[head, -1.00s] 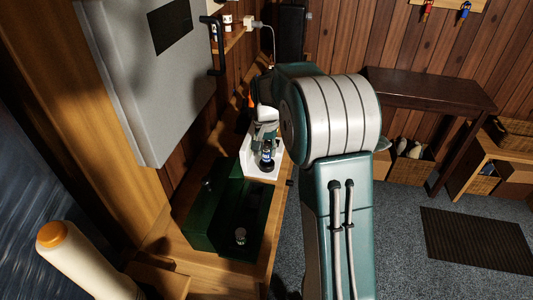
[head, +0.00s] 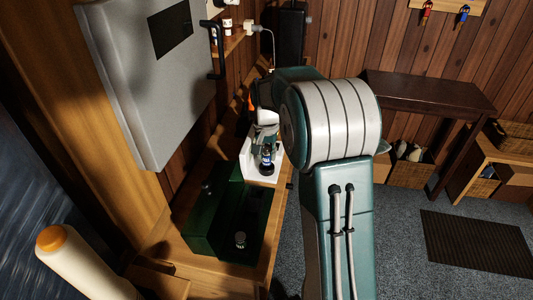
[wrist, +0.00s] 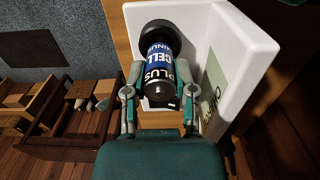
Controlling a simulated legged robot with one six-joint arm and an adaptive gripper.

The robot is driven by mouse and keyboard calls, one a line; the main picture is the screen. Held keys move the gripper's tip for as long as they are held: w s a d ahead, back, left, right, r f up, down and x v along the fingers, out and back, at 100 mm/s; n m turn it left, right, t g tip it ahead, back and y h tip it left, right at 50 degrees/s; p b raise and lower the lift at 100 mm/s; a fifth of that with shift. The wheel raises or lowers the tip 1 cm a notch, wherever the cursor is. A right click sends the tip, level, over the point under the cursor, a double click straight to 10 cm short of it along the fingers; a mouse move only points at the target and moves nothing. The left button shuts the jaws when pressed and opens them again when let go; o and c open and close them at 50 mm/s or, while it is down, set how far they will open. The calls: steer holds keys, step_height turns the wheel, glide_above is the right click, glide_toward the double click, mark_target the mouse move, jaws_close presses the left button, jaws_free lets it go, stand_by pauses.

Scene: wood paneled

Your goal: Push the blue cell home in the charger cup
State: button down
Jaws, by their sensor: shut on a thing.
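The blue cell (wrist: 158,66), with a white and blue label and a black end, stands between the fingers of my gripper (wrist: 160,76) in the wrist view. My gripper is shut on it. The cell's far end meets the round black charger cup (wrist: 160,34); how deep it sits inside is hard to tell. The cup is on the white L-shaped charger (wrist: 245,45). In the head view the cell (head: 266,157) shows small and upright above the cup (head: 267,169), below my gripper (head: 265,137), on the white charger (head: 247,163).
A dark green open box (head: 213,218) stands on the wooden bench (head: 205,268) in front of the charger, with a small silver-topped item (head: 240,240) in it. A grey cabinet (head: 150,90) hangs to the left. A dark table (head: 430,92) stands at the back right.

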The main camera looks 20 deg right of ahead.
mark_target(266, 150)
steer(key=shift+f, duration=1.45)
steer(key=shift+c, duration=1.8)
jaws_free()
step_height(266, 150, up, 12)
steer(key=shift+f, duration=0.1)
steer(key=shift+a, duration=0.1)
